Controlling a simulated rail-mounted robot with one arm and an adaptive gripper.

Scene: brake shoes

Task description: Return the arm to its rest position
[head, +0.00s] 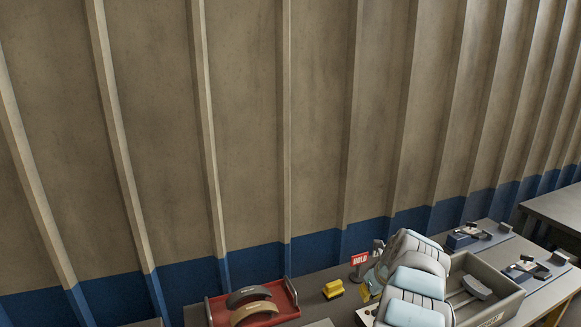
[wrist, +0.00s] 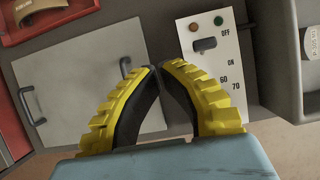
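My arm (head: 412,290) shows at the lower right of the head view, folded, with pale blue and grey links, in front of the grey bin. My gripper (wrist: 159,68) shows in the wrist view with two yellow ribbed fingers and black inner pads. The fingertips meet or nearly meet, and nothing is between them. It points toward the front of the bench, between a pale panel with handles and a white control panel. I cannot make out the fingers clearly in the head view.
A red tray (head: 286,312) holds brake shoes (head: 253,312). A yellow block (head: 333,289) and a red HOLD sign (head: 360,258) stand on the bench. A grey bin (head: 507,305) holds a part at right. The control panel (wrist: 215,65) has a switch. The wall stands behind.

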